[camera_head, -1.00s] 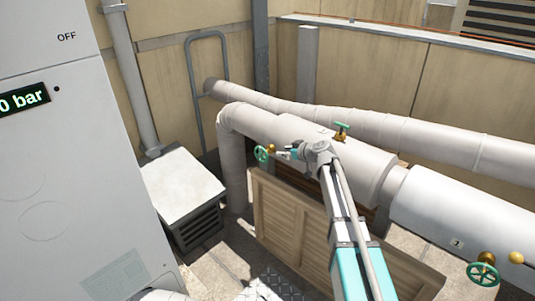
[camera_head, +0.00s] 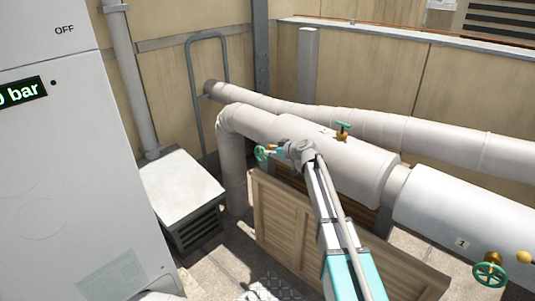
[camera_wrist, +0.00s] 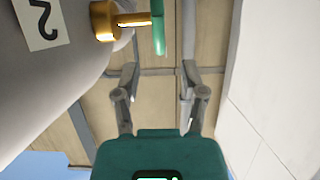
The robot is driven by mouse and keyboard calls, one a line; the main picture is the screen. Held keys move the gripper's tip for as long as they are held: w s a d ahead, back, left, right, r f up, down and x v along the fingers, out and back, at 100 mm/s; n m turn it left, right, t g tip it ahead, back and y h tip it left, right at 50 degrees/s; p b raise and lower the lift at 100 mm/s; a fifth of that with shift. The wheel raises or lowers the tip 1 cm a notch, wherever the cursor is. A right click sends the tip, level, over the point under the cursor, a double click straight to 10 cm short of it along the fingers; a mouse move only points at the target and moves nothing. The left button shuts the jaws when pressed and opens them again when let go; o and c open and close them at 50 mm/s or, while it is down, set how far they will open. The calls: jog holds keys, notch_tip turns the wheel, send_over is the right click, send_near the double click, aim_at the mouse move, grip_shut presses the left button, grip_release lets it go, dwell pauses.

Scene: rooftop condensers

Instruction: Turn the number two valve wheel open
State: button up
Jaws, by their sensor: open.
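The number two valve wheel is green and shows edge-on in the wrist view (camera_wrist: 158,28), on a brass stem (camera_wrist: 104,20) beside a label reading 2 (camera_wrist: 40,18). In the head view it is the small green wheel (camera_head: 261,154) at the pipe's far left end. My gripper (camera_wrist: 158,68) is open, with one finger to each side of the wheel's line in the wrist view. The wheel's lower edge appears just beyond the fingertips; exact depth is unclear. In the head view my wrist partly hides the valve's stem.
Another green wheel (camera_head: 490,275) sits near a label 1 at the right. A green-handled valve (camera_head: 343,127) stands on top of the insulated pipe (camera_head: 340,160). A louvred wooden panel (camera_head: 285,215) stands below the pipe. A grey box unit (camera_head: 182,195) and white cabinet are left.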

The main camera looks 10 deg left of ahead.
aim_at(264, 149)
jog(key=b+x, duration=0.2)
jog(key=x, duration=0.4)
jog(key=shift+w+a+f, duration=0.1)
jog(key=shift+w+a, duration=0.05)
grip_shut()
jog(key=shift+d, duration=0.5)
jog(key=shift+w+a+r, duration=0.1)
jog(key=shift+a+r, duration=0.1)
jog(key=shift+a, duration=0.25)
